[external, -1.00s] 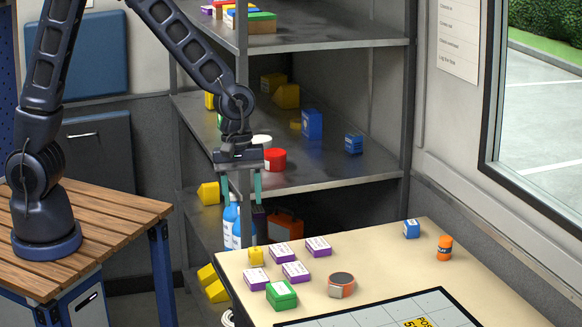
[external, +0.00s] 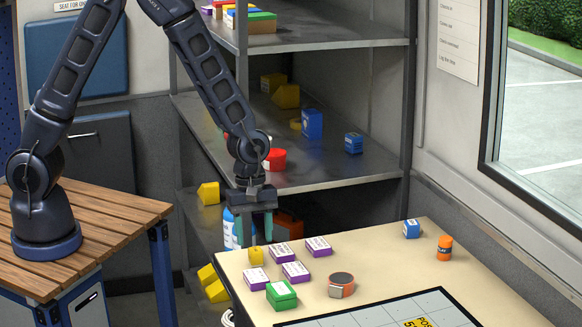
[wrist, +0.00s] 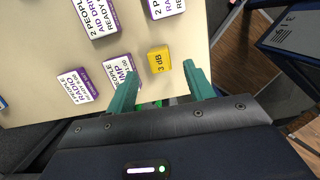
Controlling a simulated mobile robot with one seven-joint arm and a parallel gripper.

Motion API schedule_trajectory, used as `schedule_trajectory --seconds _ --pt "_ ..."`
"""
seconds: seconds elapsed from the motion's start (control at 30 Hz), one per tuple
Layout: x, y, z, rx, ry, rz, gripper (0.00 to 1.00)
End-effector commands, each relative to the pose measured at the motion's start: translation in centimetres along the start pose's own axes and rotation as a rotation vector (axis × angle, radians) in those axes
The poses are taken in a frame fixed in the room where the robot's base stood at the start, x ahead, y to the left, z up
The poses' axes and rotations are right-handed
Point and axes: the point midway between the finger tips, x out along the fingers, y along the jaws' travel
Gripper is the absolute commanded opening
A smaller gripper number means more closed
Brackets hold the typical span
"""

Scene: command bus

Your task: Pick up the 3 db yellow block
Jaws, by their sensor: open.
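The yellow 3 dB block (external: 256,255) stands near the back left edge of the beige table (external: 385,265). In the wrist view the yellow block (wrist: 159,60) shows its "3 dB" face, just beyond the fingertips and between their lines. My gripper (external: 255,241) is open above the block. Its two green fingers (wrist: 160,78) are apart with nothing between them. In the external view the fingers hang just above the block, and I cannot tell the exact gap.
Several purple-and-white labelled blocks (external: 296,271) lie close to the yellow block. A green block (external: 281,294), an orange watch-like item (external: 341,285), a blue box (external: 412,229) and an orange bottle (external: 445,247) stand on the table. Metal shelves (external: 330,170) rise behind.

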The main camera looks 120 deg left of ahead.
Motion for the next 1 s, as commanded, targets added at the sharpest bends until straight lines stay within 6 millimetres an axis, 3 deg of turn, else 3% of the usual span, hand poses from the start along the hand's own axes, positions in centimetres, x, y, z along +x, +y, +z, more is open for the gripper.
schedule_trajectory --seconds 0.4,0.73,1.0 --pt "4.5 -0.1 0.3 0.0 0.0 -0.001 0.53" --pt "4.9 0.0 0.3 0.0 0.0 0.001 0.53" --pt "4.9 0.0 0.3 0.0 0.0 0.0 0.04"
